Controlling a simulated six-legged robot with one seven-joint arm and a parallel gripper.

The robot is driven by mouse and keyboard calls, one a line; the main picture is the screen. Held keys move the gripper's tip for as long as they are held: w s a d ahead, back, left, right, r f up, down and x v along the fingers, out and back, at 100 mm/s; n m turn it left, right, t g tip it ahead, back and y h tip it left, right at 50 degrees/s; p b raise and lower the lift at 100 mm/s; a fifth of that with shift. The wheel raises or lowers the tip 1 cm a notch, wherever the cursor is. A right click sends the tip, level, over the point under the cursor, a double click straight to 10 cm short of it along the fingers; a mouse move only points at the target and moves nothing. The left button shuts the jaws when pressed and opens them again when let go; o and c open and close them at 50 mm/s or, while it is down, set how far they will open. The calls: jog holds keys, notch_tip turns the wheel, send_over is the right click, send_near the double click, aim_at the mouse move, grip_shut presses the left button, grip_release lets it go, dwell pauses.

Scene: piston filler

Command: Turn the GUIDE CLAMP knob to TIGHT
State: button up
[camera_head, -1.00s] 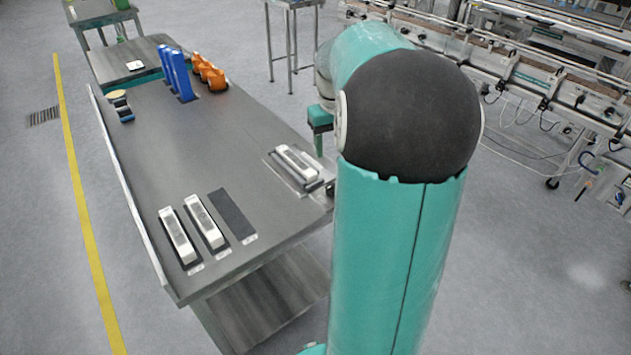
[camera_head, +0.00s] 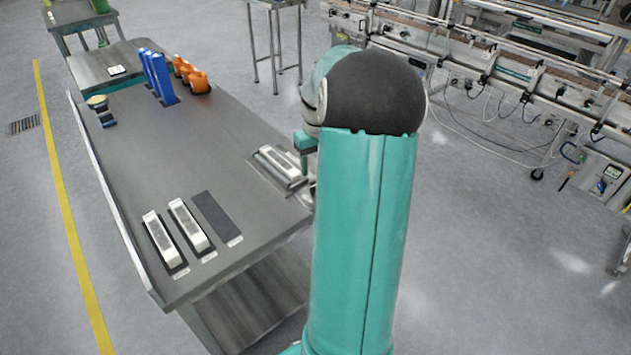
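I cannot pick out the GUIDE CLAMP knob or any TIGHT marking. A conveyor machine (camera_head: 505,62) with rails and several small dark fittings along its side runs across the upper right, but the fittings are too small to read. My teal arm with its black joint cover fills the middle of the view. A small teal part of it shows at the left of the joint, beside the table's right edge. My gripper's fingers are hidden behind the arm.
A tall metal stand (camera_head: 274,45) is behind. Cables (camera_head: 495,120) hang below the conveyor. Open floor (camera_head: 490,270) lies at right.

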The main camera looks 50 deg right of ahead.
notch_tip(320, 180, down, 7)
jog(key=shift+w+r, duration=0.1)
jog(key=shift+c, duration=0.5)
jog(key=c, duration=0.9)
